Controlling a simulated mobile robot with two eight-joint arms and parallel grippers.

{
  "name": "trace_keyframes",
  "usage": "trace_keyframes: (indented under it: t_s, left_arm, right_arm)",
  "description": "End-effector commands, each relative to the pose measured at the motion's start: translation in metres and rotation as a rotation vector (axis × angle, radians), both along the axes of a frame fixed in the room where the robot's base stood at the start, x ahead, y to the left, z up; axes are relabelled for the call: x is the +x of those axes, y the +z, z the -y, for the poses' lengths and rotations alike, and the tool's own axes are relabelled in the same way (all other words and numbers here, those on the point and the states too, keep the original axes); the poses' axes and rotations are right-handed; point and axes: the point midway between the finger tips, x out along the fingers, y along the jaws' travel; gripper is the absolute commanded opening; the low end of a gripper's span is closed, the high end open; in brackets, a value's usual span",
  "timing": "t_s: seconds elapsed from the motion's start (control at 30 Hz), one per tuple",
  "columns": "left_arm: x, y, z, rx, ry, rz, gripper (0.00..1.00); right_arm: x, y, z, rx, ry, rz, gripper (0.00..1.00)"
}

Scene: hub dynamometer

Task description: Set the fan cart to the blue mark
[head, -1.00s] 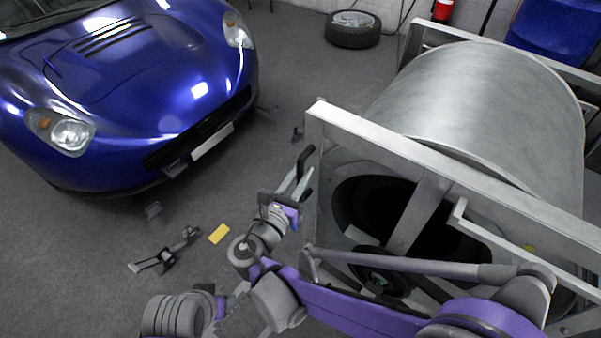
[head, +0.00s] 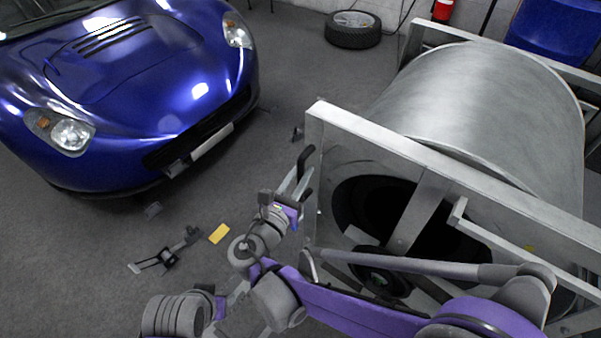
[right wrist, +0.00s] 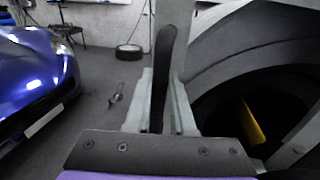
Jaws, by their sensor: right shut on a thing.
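My right gripper (head: 293,188) is at the left end of the big metal frame. It is shut on a dark upright handle (right wrist: 163,70), which stands between its two pale fingers in the right wrist view. The handle's top (head: 305,158) shows above the fingers in the head view. I cannot tell what the handle joins to below. No blue mark is visible.
A large metal drum (head: 480,105) sits in the frame (head: 370,138) on the right. A blue car (head: 130,85) stands at the left. A tyre (head: 353,30) lies at the back.

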Motion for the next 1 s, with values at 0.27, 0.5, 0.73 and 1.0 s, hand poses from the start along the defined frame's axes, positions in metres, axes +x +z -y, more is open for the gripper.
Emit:
trace_keyframes:
  t_s: [0.27,0.5,0.73,1.0]
  left_arm:
    - [0.000,0.002,0.000,0.000,0.000,0.001,0.52]
    - [0.000,0.002,0.000,0.000,0.000,0.001,0.52]
    - [0.000,0.002,0.000,0.000,0.000,0.001,0.52]
    - [0.000,0.002,0.000,0.000,0.000,0.001,0.52]
  right_arm:
    - [0.010,0.001,-0.013,-0.002,0.003,0.001,0.00]
    - [0.014,0.002,-0.020,-0.003,0.009,0.003,0.00]
    - [0.013,0.001,-0.018,-0.002,0.006,0.001,0.48]
    - [0.012,0.000,-0.016,0.000,0.001,0.001,0.52]
